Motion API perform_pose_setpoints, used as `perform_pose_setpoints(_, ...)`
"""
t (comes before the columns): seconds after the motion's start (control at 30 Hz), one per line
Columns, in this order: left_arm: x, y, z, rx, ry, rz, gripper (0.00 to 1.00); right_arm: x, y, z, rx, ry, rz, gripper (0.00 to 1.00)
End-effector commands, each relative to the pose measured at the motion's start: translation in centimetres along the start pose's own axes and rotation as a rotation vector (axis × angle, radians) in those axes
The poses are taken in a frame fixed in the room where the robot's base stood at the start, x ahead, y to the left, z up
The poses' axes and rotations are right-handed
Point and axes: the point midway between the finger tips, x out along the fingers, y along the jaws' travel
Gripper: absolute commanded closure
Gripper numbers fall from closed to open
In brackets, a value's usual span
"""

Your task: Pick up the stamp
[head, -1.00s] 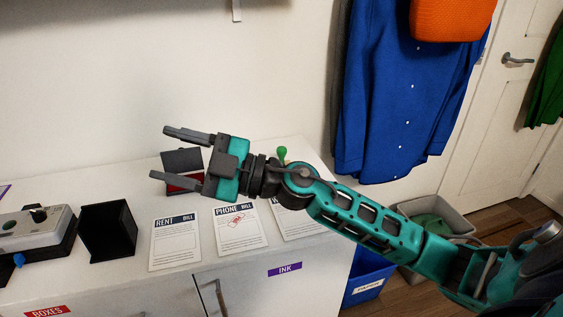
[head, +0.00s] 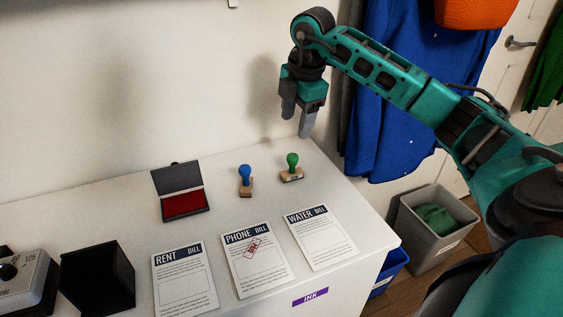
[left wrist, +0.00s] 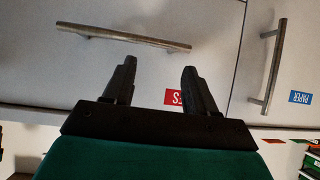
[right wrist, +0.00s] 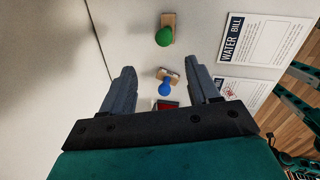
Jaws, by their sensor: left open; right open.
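A stamp with a green knob and wooden base, the green stamp (head: 292,168), stands on the cabinet top at the back right. The blue stamp (head: 245,181) stands to its left. My right gripper (head: 297,124) is open and empty, pointing down above the back of the cabinet near the green stamp. In the right wrist view, the blue stamp (right wrist: 166,84) shows between the open fingers and the green stamp (right wrist: 165,34) lies beyond them. My left gripper (left wrist: 155,85) is open and empty in front of the cabinet doors; it is not in the head view.
An open red ink pad (head: 184,203) sits left of the stamps. The rent bill (head: 185,285), phone bill (head: 258,265), with a red mark, and water bill (head: 321,240) lie in front. A black box (head: 98,280) stands left. The wall is close behind.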

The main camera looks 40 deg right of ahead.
Motion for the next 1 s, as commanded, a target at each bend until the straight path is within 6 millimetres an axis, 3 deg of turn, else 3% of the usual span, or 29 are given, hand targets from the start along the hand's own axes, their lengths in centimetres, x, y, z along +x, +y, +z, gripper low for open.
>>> perform_pose_setpoints(0.3,-0.2,0.5,1.7,-0.008,-0.032,0.009,0.43,5.8,-0.2,0.0,-0.001,0.000,-0.005,0.39)
perform_pose_setpoints(0.57,0.0,0.6,1.1,-0.008,-0.018,0.012,0.43,7.9,-0.2,0.1,-0.002,0.000,-0.004,0.39)
perform_pose_setpoints(0.83,0.3,0.7,1.4,-0.008,-0.019,0.016,0.43,11.8,-0.5,0.5,-0.003,0.003,-0.004,0.39)
perform_pose_setpoints(1.0,0.3,0.9,1.2,-0.008,-0.017,0.019,0.43,12.7,-0.5,0.6,-0.003,0.001,-0.001,0.39)
